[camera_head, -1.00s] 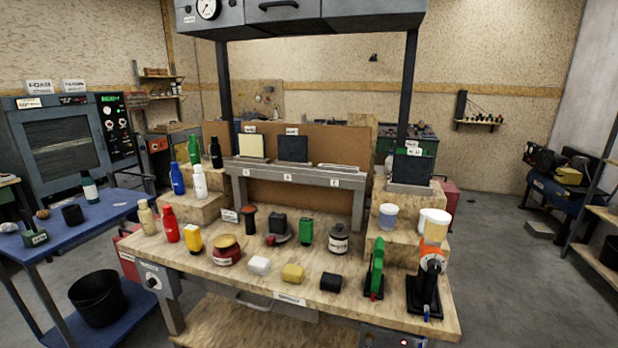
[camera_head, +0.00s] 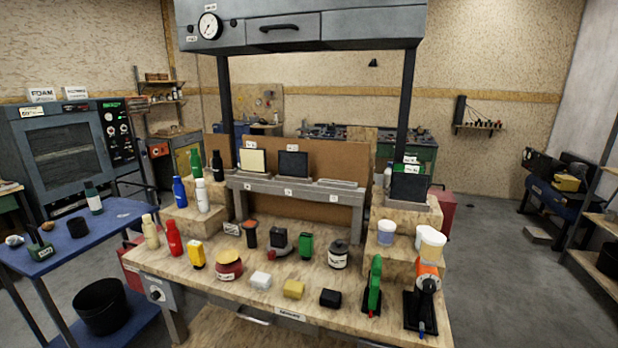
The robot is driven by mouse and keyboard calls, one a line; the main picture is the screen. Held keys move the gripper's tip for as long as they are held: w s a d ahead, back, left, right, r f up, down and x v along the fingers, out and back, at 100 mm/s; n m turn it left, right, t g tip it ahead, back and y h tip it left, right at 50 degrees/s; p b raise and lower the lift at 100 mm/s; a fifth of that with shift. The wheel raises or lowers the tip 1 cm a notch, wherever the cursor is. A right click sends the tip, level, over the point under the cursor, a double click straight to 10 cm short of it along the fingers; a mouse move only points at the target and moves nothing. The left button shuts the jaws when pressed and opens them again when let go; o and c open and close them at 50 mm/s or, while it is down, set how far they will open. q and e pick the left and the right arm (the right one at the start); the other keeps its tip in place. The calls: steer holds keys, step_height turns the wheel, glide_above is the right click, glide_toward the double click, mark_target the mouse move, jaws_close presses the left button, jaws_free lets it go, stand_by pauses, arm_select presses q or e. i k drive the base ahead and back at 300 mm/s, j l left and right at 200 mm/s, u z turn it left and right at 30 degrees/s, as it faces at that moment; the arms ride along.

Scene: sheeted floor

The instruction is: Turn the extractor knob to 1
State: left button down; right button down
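A dark knob (camera_head: 156,294) sits on a grey box (camera_head: 158,287) at the bench's front left corner. A grey hood (camera_head: 300,27) spans the top on dark posts and carries a round white gauge (camera_head: 209,26) at its left. I cannot tell whether the knob belongs to the hood, and its setting and any numbers are too small to read. Neither of my grippers is in view.
The wooden workbench (camera_head: 222,293) holds bottles, coloured blocks, jars and a green stand (camera_head: 374,284) near its front edge. A blue table (camera_head: 75,247) stands at left, with a black bucket (camera_head: 100,307) on its lower shelf. Floor (camera_head: 500,285) is clear at right.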

mark_target(156, 295)
steer(key=u, duration=1.25)
